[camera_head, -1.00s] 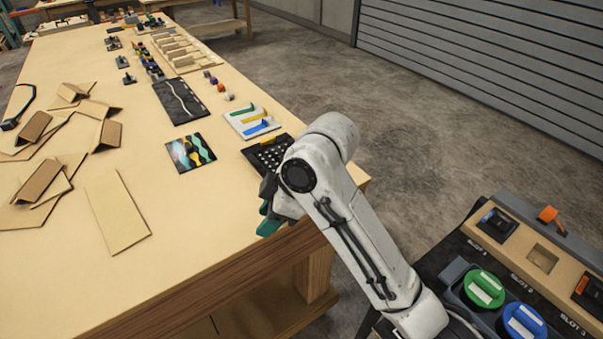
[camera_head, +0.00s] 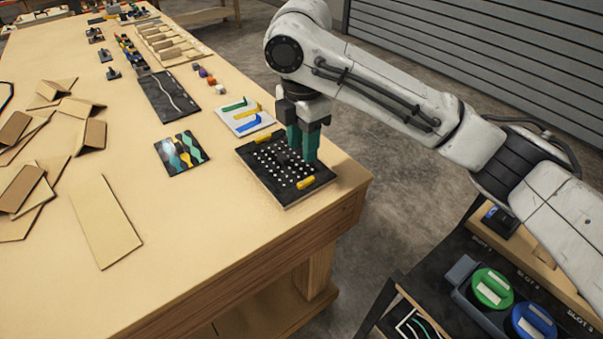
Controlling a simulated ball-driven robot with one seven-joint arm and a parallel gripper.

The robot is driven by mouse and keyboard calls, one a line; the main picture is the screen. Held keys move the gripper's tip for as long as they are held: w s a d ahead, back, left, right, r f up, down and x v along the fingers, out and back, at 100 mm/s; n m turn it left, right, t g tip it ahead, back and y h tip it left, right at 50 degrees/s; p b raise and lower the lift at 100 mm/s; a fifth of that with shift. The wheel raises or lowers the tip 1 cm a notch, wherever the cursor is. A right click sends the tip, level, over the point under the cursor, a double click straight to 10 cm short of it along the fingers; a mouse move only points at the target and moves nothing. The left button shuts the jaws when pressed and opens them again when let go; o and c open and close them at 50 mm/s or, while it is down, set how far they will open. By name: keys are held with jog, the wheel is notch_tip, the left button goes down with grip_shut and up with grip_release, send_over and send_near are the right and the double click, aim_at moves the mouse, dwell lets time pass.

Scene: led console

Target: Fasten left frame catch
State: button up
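A black panel (camera_head: 262,168) with rows of white dots lies flat near the table's right corner. One yellow catch (camera_head: 257,138) sits at its far left edge. Another yellow catch (camera_head: 306,183) sits at its near right edge. I cannot tell whether either catch is fastened. My gripper (camera_head: 303,155) points down with its teal fingers over the right part of the panel, between the two catches and apart from both. The fingers look close together, and any gap is unclear. They hide a part of the panel's far right side.
A card with green, yellow and blue strips (camera_head: 244,117) and a patterned tile (camera_head: 181,153) lie beside the panel. Folded cardboard (camera_head: 43,140) and a flat board (camera_head: 104,220) lie to the left. Bare tabletop (camera_head: 190,225) is in front. A slotted tray holds green and blue knobs (camera_head: 491,287).

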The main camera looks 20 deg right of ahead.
aim_at(302, 183)
notch_tip(302, 183, down, 10)
jog(key=shift+r+p, duration=0.2)
jog(key=shift+p, duration=0.25)
jog(key=shift+c, duration=0.3)
grip_shut()
